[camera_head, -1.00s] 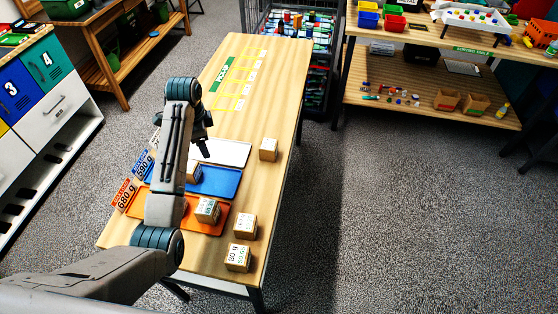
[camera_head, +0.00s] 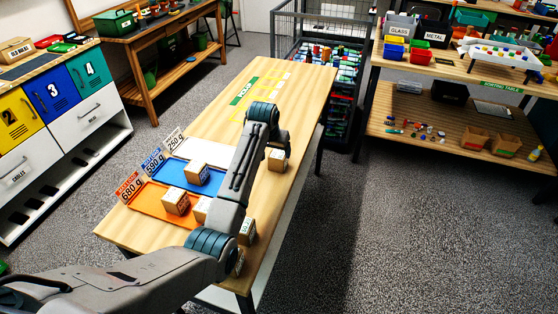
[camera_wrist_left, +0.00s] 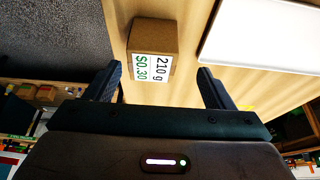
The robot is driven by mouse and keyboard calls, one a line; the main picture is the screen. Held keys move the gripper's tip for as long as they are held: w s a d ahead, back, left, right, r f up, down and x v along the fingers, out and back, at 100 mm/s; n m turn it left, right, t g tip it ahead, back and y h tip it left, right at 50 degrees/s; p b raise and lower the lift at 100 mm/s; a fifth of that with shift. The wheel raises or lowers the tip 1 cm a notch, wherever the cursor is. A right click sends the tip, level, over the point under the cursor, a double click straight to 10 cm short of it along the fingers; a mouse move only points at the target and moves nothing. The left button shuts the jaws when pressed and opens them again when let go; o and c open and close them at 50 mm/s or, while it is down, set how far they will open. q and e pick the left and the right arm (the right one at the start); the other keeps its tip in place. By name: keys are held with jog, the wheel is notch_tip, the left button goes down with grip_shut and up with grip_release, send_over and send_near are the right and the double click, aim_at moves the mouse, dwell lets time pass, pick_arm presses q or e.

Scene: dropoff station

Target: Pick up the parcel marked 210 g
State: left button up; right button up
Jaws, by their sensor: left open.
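The parcel marked 210 g (camera_wrist_left: 153,38) is a brown cardboard box with a white label reading 210 g and $0.30 in the left wrist view. It sits on the wooden table, apart from the white tray (camera_wrist_left: 262,36). In the head view, a parcel (camera_head: 277,163) at the table's right edge matches this place; its label is too small to read. My left gripper (camera_wrist_left: 160,80) is open and empty, and the parcel lies just beyond the fingertips, roughly between their lines. In the head view my left arm hides part of the gripper. My right gripper is not in view.
The blue tray (camera_head: 166,172) and orange tray (camera_head: 150,206) hold parcels. Another parcel (camera_head: 247,231) and one more, partly hidden by my arm, stand near the table's front right. Sign cards line the trays' left side. The far table end with yellow outlines is clear of parcels.

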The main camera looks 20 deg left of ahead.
aim_at(277, 155)
pick_arm(q)
jog(key=shift+w+d+f, duration=0.15)
jog(key=shift+d+f, duration=0.05)
jog(key=shift+f, duration=0.25)
jog(key=x, duration=0.1)
jog(key=p+x, duration=0.1)
jog(key=x, duration=0.2)
jog(key=shift+d+f+p, duration=0.15)
jog(key=shift+d+p, duration=0.1)
jog(key=shift+p, duration=0.15)
jog(key=shift+f, duration=0.3)
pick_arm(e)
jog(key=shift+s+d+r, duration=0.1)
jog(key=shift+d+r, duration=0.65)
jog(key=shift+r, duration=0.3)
pick_arm(q)
jog(key=shift+c, duration=0.3)
jog(key=c, duration=1.1)
jog(key=shift+r, duration=0.1)
jog(key=shift+c, duration=0.2)
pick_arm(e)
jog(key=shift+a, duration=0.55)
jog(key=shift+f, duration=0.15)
